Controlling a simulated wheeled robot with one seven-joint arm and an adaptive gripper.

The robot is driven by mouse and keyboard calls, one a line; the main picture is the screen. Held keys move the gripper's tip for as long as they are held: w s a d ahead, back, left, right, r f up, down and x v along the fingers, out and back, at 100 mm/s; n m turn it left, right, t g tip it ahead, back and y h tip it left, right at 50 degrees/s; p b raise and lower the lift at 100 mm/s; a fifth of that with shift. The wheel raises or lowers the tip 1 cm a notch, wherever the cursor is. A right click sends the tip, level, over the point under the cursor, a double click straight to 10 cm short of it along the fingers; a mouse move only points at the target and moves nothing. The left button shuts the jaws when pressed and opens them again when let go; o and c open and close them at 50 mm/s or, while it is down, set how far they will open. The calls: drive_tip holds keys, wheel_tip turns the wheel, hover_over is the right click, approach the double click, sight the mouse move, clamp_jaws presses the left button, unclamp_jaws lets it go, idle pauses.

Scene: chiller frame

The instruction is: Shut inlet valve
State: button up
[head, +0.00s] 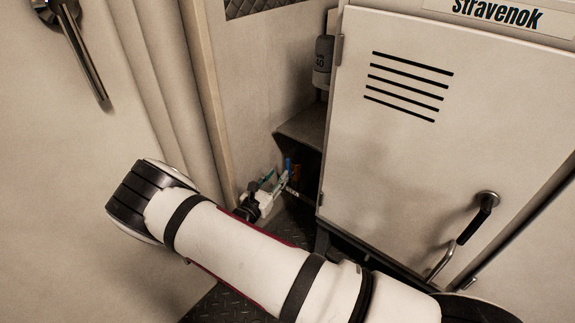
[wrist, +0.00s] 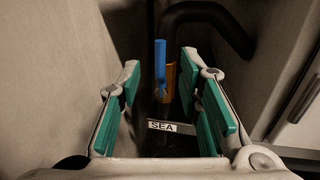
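The valve has a blue lever handle (wrist: 160,62) that stands upright in the wrist view, beside an orange-brown valve body (wrist: 171,82). In the head view the blue handle (head: 288,164) is small, low in the gap left of the cabinet. My gripper (wrist: 159,66) is open, with green pads on both sides of the handle's line of view. It holds nothing, and contact with the handle cannot be made out. In the head view my gripper (head: 268,187) points into the gap. A label (wrist: 162,126) reading "SEA" shows between the fingers.
A cream cabinet door (head: 400,130) with slots and a black-and-metal handle (head: 486,204) stands right of the gap. A dark curved pipe (wrist: 215,12) passes behind and right of the valve. A pale wall panel (head: 255,100) bounds the left. A grey cylinder (head: 323,60) hangs above.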

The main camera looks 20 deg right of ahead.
sight(287, 164)
drive_tip(key=b+x, duration=0.2)
drive_tip(key=x, duration=0.6)
drive_tip(key=shift+w+d, duration=0.1)
clamp_jaws()
